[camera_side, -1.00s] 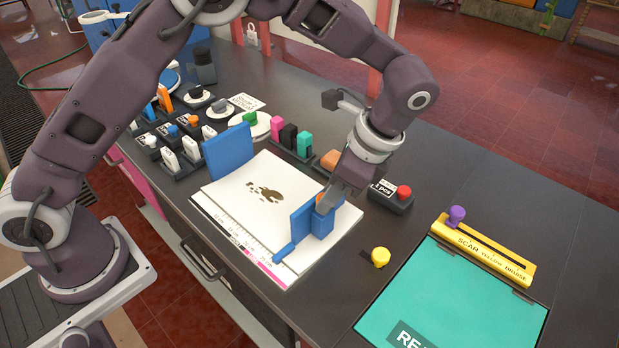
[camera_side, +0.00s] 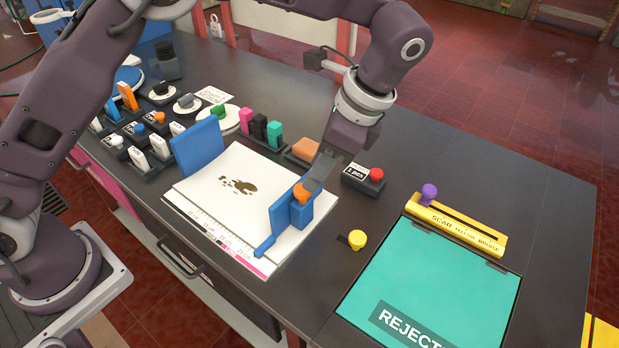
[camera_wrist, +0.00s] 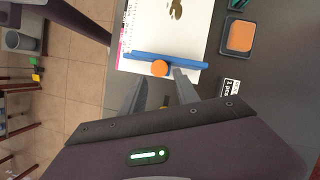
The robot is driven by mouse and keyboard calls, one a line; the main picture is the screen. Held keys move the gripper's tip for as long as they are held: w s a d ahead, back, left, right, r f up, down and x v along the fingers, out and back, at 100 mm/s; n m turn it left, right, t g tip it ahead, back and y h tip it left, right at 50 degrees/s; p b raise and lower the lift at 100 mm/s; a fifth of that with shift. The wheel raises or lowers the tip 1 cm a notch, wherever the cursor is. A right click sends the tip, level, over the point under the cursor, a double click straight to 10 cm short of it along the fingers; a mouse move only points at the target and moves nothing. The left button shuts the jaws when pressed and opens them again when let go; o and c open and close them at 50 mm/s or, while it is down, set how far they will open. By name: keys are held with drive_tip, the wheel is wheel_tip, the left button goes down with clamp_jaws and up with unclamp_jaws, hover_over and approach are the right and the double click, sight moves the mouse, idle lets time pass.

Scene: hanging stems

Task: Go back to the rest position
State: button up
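My gripper (camera_wrist: 158,88) is open and empty, with its two fingers apart in the wrist view. In the side view it (camera_side: 318,174) is just above and right of a blue block with an orange knob (camera_side: 301,193). In the wrist view the orange knob (camera_wrist: 160,68) lies just beyond the fingertips, not between them. The blue block (camera_side: 292,214) stands upright on the right end of a white sheet (camera_side: 215,176) with a dark brown blotch. The sheet has a ruler strip along its front edge. A clear gap between fingers and knob is hard to judge from the side.
A second blue plate (camera_side: 198,148) stands at the sheet's left. Coloured blocks (camera_side: 258,128) and an orange pad (camera_side: 306,149) sit behind. A black box with a red knob (camera_side: 364,179), a yellow knob (camera_side: 357,240) and a teal reject panel (camera_side: 430,285) with a yellow bar (camera_side: 456,226) lie right.

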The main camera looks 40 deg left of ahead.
drive_tip(key=shift+v, duration=1.2)
drive_tip(key=s+a+r+n+t+h, duration=0.3)
drive_tip(key=s+a+r+n, duration=0.4)
drive_tip(key=s+a+r, duration=0.45)
drive_tip(key=s+a+f+n+t, duration=0.1)
drive_tip(key=s+a+n+t, duration=0.1)
drive_tip(key=s, duration=0.3)
drive_tip(key=s+a+n+t+h, duration=0.1)
drive_tip(key=s+a+n+t, duration=0.1)
drive_tip(key=s+a+n, duration=0.1)
drive_tip(key=s+n, duration=0.1)
drive_tip(key=s, duration=0.1)
drive_tip(key=shift+s+f+n, duration=0.3)
drive_tip(key=shift+s+f, duration=0.05)
drive_tip(key=shift+f, duration=0.05)
